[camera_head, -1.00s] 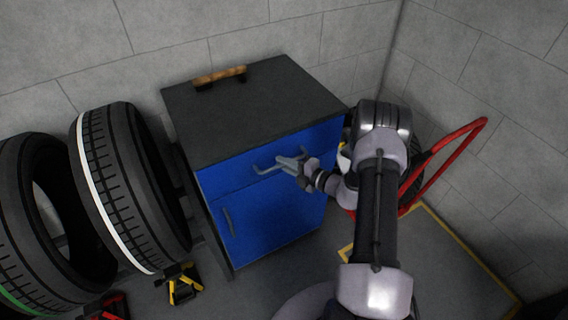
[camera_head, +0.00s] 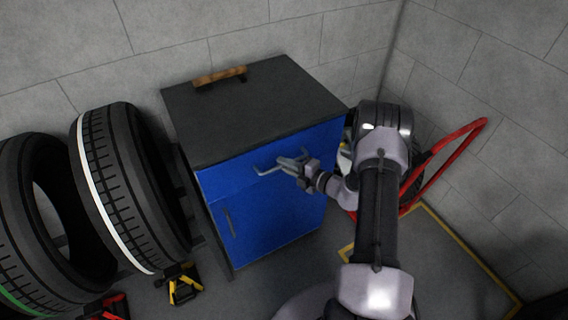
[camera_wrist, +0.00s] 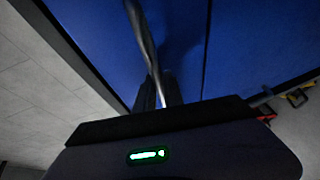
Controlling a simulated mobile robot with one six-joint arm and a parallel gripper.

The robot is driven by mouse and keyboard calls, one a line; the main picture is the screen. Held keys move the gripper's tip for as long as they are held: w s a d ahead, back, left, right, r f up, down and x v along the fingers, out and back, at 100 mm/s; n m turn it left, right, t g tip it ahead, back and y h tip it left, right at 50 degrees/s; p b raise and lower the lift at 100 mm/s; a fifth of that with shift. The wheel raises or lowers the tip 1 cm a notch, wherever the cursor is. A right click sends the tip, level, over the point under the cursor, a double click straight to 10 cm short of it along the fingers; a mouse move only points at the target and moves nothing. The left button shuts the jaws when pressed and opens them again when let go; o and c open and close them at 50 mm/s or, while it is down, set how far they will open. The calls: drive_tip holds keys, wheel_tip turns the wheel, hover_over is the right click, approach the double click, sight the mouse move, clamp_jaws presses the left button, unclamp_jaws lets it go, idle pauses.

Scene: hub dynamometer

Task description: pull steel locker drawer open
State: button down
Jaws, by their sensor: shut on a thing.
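The steel locker has a dark top (camera_head: 250,110) and a blue front, and stands against the wall. Its drawer front (camera_head: 225,178) is the upper blue panel, with a grey bar handle (camera_head: 262,170). My gripper (camera_head: 288,163) is at this handle, shut on it. In the wrist view, the handle bar (camera_wrist: 143,42) runs down between my dark fingers (camera_wrist: 158,95) in front of the blue panel. Below the drawer is a blue door (camera_head: 265,220) with its own upright handle (camera_head: 228,221). I cannot see a clear gap around the drawer front.
A wooden-handled object (camera_head: 220,76) lies on the locker top. Large tyres (camera_head: 120,185) stand close on the left, with a yellow-and-black item (camera_head: 183,284) on the floor before them. A red tubular frame (camera_head: 447,145) stands at the right, beyond my arm.

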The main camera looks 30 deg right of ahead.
drive_tip(key=s+p, duration=0.4)
drive_tip(key=s, duration=2.1)
drive_tip(key=shift+s+d+p, duration=0.4)
drive_tip(key=shift+d, duration=0.05)
drive_tip(key=c, duration=1.5)
unclamp_jaws()
drive_tip(key=shift+o, duration=0.2)
drive_tip(key=p+v, duration=0.3)
drive_tip(key=v, duration=1.4)
drive_tip(key=shift+s, duration=0.2)
drive_tip(key=shift+d, duration=0.1)
